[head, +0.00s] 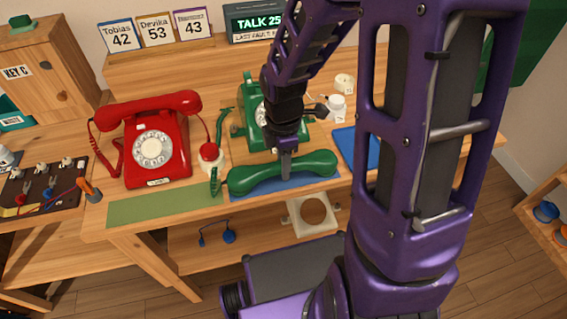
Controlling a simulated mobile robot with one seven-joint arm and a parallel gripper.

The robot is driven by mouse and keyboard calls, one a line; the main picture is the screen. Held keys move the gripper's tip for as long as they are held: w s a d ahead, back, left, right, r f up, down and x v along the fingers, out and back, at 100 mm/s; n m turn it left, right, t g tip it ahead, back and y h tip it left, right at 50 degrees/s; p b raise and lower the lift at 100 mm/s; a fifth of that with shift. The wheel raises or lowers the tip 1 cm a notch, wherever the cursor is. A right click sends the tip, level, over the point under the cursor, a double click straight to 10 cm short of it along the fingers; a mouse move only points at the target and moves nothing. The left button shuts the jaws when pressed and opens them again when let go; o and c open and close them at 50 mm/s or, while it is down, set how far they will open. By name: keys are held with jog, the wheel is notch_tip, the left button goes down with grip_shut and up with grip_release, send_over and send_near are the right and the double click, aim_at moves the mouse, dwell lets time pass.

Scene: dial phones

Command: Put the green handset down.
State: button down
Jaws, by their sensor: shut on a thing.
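The green handset (254,181) is at the front edge of the desk, lying level over or on a blue mat (310,187). My gripper (287,172) reaches down from above and is shut on the middle of the handset. I cannot tell whether the handset touches the mat. A green dial phone (247,122) stands behind it, its cradle bare where it shows and its right part hidden by my arm. A green coiled cord (215,181) shows at the handset's left end.
A red dial phone (158,148) with its handset on stands at left, behind a green mat (163,204). A round red-topped object (210,155) stands between the phones.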

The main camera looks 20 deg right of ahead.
jog(key=c, duration=0.9)
grip_release()
jog(key=shift+f, duration=0.2)
jog(key=shift+c, duration=0.2)
jog(key=o, duration=0.4)
jog(key=shift+o, duration=0.2)
jog(key=shift+r, duration=0.1)
notch_tip(320, 180, up, 12)
jog(key=p, duration=0.3)
jog(key=shift+r+p, duration=0.15)
jog(key=shift+p, duration=0.15)
